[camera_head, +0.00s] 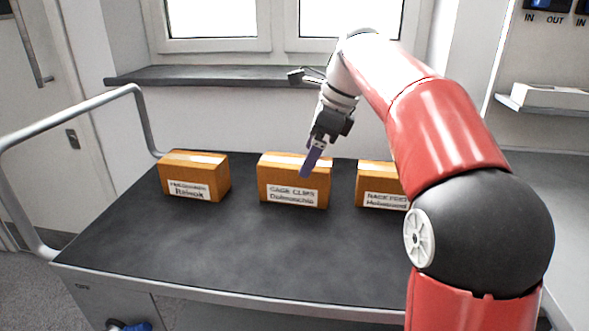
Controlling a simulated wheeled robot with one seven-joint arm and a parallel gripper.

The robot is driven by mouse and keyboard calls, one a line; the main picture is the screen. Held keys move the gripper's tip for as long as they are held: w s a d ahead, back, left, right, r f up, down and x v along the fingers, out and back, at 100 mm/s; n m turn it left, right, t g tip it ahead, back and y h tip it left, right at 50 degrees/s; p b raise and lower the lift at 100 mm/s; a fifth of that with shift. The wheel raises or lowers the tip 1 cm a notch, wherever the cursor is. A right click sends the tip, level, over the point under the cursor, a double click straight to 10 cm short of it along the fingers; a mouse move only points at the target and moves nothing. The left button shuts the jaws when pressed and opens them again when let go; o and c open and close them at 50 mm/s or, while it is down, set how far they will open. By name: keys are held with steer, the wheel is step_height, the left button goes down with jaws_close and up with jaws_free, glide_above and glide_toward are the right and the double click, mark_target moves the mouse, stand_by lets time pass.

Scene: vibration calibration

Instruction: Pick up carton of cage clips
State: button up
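The carton of cage clips (280,187) is a brown cardboard box with pale tape on top. It stands upright in the middle of the dark cart top, and its white front label reads "CAGE CLIPS". My gripper (309,163) points down over the right part of this carton, its purple finger overlapping the carton's top and front edge in the picture. I cannot tell whether it touches the carton. Only one finger shows clearly, so the opening between the fingers is hidden.
Another brown carton (193,177) stands to the left on the cart top (200,240), with free room between. A third carton (377,183) stands to the right, partly hidden by my arm. A handrail (70,118) borders the left side; a windowsill (215,75) lies behind.

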mark_target(295, 175)
steer(key=shift+w+a+m, duration=0.2)
steer(key=shift+w+m, duration=0.2)
steer(key=shift+w, duration=0.5)
steer(key=b+x, duration=0.1)
steer(key=x, duration=0.6)
steer(key=shift+s+a+f+b, duration=0.1)
steer(key=shift+s+f+b, duration=0.1)
steer(key=shift+f+b, duration=0.2)
steer(key=shift+c, duration=0.4)
steer(key=shift+r, duration=0.1)
steer(key=c, duration=1.4)
